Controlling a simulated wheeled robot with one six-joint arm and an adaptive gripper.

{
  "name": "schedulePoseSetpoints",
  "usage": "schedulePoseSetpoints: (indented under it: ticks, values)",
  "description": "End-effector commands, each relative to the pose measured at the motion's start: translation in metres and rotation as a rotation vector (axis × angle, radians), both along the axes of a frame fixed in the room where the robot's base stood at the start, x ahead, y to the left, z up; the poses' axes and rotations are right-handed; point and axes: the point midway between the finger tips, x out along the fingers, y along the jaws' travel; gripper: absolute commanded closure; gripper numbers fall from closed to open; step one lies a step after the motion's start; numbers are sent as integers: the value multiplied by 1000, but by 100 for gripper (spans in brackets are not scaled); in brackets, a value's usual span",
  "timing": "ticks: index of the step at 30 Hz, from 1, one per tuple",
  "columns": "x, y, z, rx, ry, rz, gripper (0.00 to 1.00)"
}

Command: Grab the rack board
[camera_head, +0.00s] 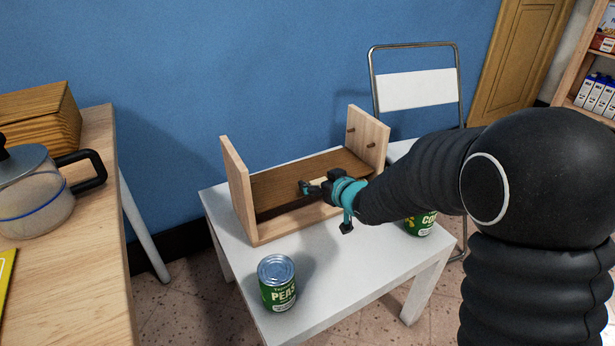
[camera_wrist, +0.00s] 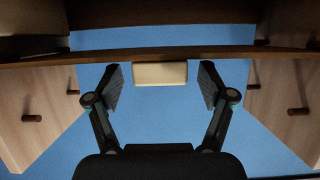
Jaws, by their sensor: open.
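A pale wooden rack (camera_head: 240,190) with two side panels stands on the white table. A dark brown rack board (camera_head: 280,187) spans between the panels, low down. In the wrist view, the board's edge (camera_wrist: 220,55) runs across the top, with a small pale block (camera_wrist: 160,73) at its middle. My gripper (camera_head: 312,187) reaches over the rack from the right, close to the board. In the wrist view, my gripper (camera_wrist: 159,77) is open, with one finger on each side of the pale block and gaps between. Contact with the board cannot be told.
Pegs (camera_head: 369,145) stick out of the right panel above the board. A peas can (camera_head: 278,283) stands on the white table (camera_head: 335,285) in front of the rack. Another green can (camera_head: 421,224) is partly behind my arm. A wooden counter with a pot (camera_head: 35,195) is at left.

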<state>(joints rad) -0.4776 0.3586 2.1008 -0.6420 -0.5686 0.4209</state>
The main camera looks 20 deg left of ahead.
Motion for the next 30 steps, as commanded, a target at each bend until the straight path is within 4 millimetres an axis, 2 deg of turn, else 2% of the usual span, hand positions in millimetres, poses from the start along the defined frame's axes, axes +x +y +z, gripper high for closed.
schedulePoseSetpoints:
  ticks: [3, 12, 22, 30]
  values:
    - [0, 0, 0, 0, 0, 0, 19]
    - [0, 0, 0, -1, 1, 0, 94]
    - [0, 0, 4, 0, -1, 0, 95]
    - [1, -1, 25, 0, -2, -1, 95]
